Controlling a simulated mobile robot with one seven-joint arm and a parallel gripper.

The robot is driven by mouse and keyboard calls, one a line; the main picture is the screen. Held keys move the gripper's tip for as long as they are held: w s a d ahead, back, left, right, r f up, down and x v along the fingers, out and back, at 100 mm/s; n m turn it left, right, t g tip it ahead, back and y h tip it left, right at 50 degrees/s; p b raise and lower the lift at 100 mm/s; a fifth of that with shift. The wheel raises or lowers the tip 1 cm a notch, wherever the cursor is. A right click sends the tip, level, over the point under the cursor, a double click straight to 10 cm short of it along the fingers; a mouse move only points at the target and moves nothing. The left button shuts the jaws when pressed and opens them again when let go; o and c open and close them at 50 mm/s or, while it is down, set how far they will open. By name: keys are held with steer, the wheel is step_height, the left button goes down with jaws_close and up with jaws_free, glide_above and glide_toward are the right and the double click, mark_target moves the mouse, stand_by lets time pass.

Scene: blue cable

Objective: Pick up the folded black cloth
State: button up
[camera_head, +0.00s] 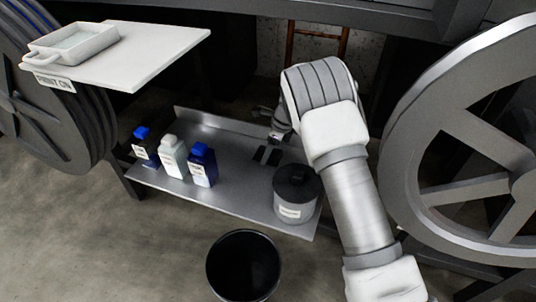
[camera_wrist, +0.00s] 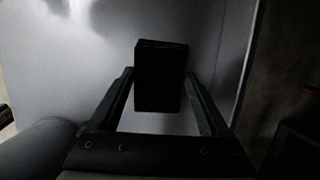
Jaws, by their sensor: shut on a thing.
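The folded black cloth (camera_wrist: 160,88) shows in the wrist view as a dark, flat-sided block over the grey metal shelf. My gripper (camera_wrist: 160,76) has one finger on each side of it and is shut on it. In the head view my gripper (camera_head: 274,137) is at the back of the shelf (camera_head: 235,190), partly hidden by my arm. Small dark patches lie just below it there; I cannot tell which part is cloth and which is shadow. Whether the cloth still touches the shelf is also unclear.
Blue-capped bottles (camera_head: 203,165) and a white bottle (camera_head: 172,157) stand left on the shelf. A lidded grey pot (camera_head: 296,192) stands at its right end, near my arm. A black bin (camera_head: 243,266) is on the floor in front. A large wheel (camera_head: 410,150) rises at right.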

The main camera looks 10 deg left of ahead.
steer(key=shift+r, duration=0.1)
step_height(320, 180, up, 10)
steer(key=p, duration=0.3)
steer(key=shift+r, duration=0.2)
steer(key=o, duration=0.7)
steer(key=c, duration=0.5)
steer(key=shift+s+p, duration=0.15)
steer(key=shift+p, duration=0.15)
steer(key=shift+c, duration=0.2)
